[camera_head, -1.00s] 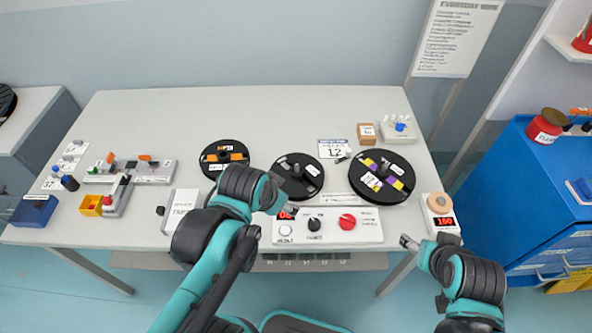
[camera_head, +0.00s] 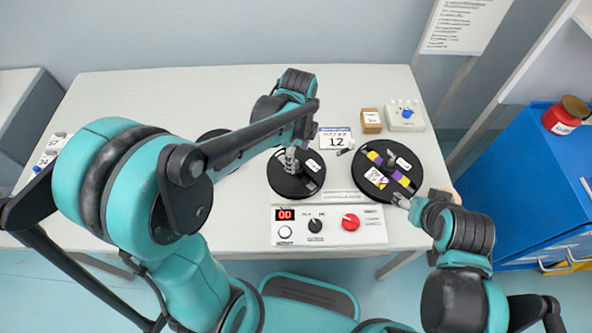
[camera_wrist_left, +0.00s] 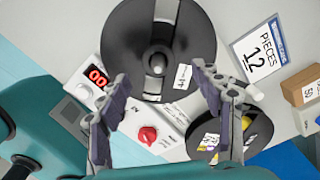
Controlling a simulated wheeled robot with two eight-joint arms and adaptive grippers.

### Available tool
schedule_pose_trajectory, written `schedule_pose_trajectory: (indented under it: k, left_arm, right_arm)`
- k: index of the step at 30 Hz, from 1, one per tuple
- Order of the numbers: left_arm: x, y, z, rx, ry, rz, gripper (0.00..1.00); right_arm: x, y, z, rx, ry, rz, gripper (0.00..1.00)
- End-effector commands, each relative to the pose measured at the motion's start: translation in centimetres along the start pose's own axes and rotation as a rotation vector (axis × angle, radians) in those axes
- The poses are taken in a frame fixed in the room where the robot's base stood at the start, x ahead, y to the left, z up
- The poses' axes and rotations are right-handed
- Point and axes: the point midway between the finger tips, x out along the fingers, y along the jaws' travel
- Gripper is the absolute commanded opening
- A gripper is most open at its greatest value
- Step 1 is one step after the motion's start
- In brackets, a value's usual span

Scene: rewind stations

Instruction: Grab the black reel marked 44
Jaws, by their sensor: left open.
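The black reel (camera_head: 282,187) in the middle of the table lies flat, with a hub and a small white label. In the left wrist view the reel (camera_wrist_left: 125,45) fills the top centre, and its label seems to read 44. My left gripper (camera_head: 292,160) is over this reel near its hub in the head view. In the left wrist view its two fingers (camera_wrist_left: 160,74) are spread apart with nothing between them, pointing toward the hub. My right gripper (camera_head: 402,201) is small, by the front edge of the right reel; its jaws are unclear.
A reel with yellow and purple parts (camera_head: 372,160) lies to the right. A control box (camera_head: 330,228) with a red knob stands in front. A "12" card (camera_head: 336,139) and a small brown box (camera_head: 371,120) are behind. My left arm hides much of the table's left side.

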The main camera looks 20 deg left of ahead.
Motion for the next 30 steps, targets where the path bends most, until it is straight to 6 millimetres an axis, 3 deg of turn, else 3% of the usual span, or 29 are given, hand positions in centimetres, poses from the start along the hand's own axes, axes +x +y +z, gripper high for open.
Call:
schedule_pose_trajectory:
  k: [9,16,17,24,30]
  left_arm:
    - [4.6,0.2,0.3,-0.001,0.000,-0.001,0.65]
    - [4.7,0.2,0.3,-0.002,0.000,-0.001,0.65]
    - [4.7,0.2,0.3,-0.002,0.000,-0.001,0.63]
    - [4.7,0.2,0.3,-0.002,0.000,-0.001,0.03]
    - [4.7,0.2,0.3,-0.002,0.000,-0.001,0.00]
  right_arm:
    - [2.1,0.0,1.5,0.000,0.000,0.000,0.63]
    - [2.0,0.0,1.4,0.000,0.000,0.000,0.63]
    - [2.0,0.0,1.4,0.000,0.000,0.000,0.63]
    - [2.0,0.0,1.4,0.000,0.000,0.000,0.63]
    - [2.0,0.0,1.4,0.000,0.000,0.000,0.63]
